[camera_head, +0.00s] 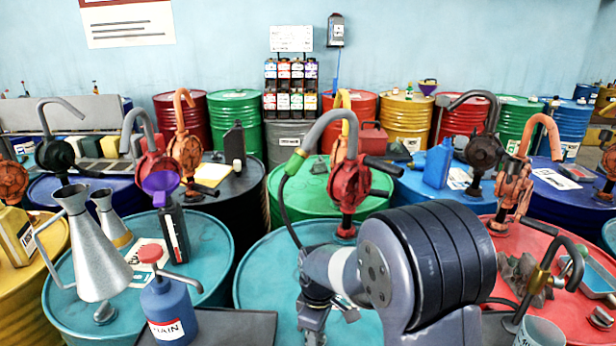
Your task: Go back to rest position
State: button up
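My arm reaches in from the lower right over a teal drum (262,262). My gripper (316,322) is at its end, low in the picture centre, partly cut off by the bottom edge. Its fingers are small and dark, and I cannot tell whether they are open or shut. I see nothing clearly held. A red hand pump (350,190) with a grey curved spout stands behind the arm. A purple funnel (160,184) shows above a dark bottle (172,234) on the left teal drum (212,262).
A metal jug (88,250) and a blue oil can (170,305) stand at the front left. A red drum (575,305) with a pump (514,185) and a metal spout (545,270) is close right of my arm. More drums and a bottle rack (291,88) line the back.

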jog(key=m+p, duration=0.1)
jog(key=m, duration=0.4)
jog(key=shift+a+m, duration=0.1)
jog(key=shift+m, duration=0.3)
jog(key=shift+s, duration=0.1)
jog(key=shift+r, duration=0.1)
